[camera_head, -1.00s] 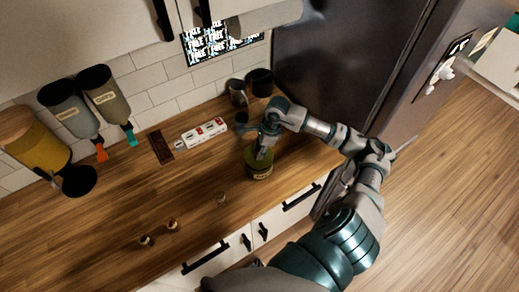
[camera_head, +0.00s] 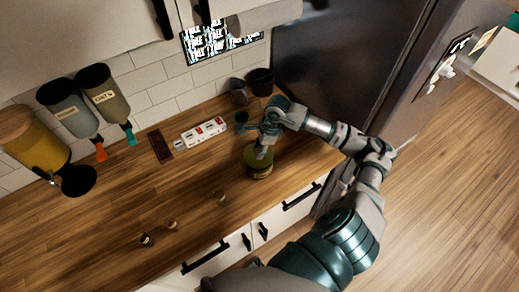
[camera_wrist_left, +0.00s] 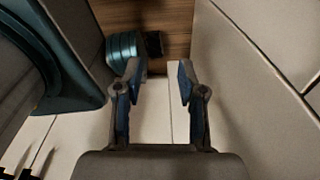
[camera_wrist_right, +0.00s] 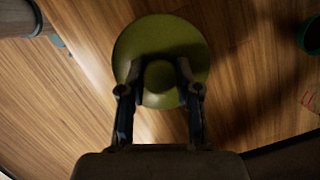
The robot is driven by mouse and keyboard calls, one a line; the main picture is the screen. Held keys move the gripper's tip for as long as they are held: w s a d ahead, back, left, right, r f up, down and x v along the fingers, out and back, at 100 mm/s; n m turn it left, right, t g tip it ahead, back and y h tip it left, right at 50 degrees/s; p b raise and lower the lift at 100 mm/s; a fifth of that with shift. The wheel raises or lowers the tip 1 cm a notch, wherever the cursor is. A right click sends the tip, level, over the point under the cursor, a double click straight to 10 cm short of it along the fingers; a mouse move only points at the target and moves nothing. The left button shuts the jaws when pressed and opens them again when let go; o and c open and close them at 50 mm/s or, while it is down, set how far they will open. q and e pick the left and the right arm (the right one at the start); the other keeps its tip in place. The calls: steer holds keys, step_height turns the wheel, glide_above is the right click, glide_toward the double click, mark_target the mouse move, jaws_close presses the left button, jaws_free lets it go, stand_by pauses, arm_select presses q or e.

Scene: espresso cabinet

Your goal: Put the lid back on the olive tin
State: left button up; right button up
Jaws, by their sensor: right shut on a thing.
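The olive tin (camera_head: 259,173) stands upright on the wooden counter near its right end, in the head view. My right gripper (camera_head: 263,150) is directly over the tin, pointing down. In the right wrist view, the round olive lid (camera_wrist_right: 150,35) lies beneath the gripper, and its fingers are shut on the lid's central knob (camera_wrist_right: 160,86). The lid hides the tin's mouth in that view. I cannot tell whether the lid rests on the rim or hovers just above it. My left gripper (camera_wrist_left: 158,72) is open and empty in the left wrist view, away from the counter top.
A white power strip (camera_head: 201,133) and a dark slab (camera_head: 159,146) lie behind. Dark cups (camera_head: 260,82) stand at the back beside the dark fridge (camera_head: 340,60). Several small items, one a small jar (camera_head: 220,196), stand left of the tin. The front-left counter is mostly clear.

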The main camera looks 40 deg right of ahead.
steer(key=shift+f+b, duration=0.2)
steer(key=shift+b, duration=0.65)
stand_by(1.4)
stand_by(0.3)
steer(key=o, duration=1.6)
steer(key=shift+r, duration=0.1)
steer(key=shift+r+p, duration=2)
steer(key=shift+r, duration=1.45)
jaws_close()
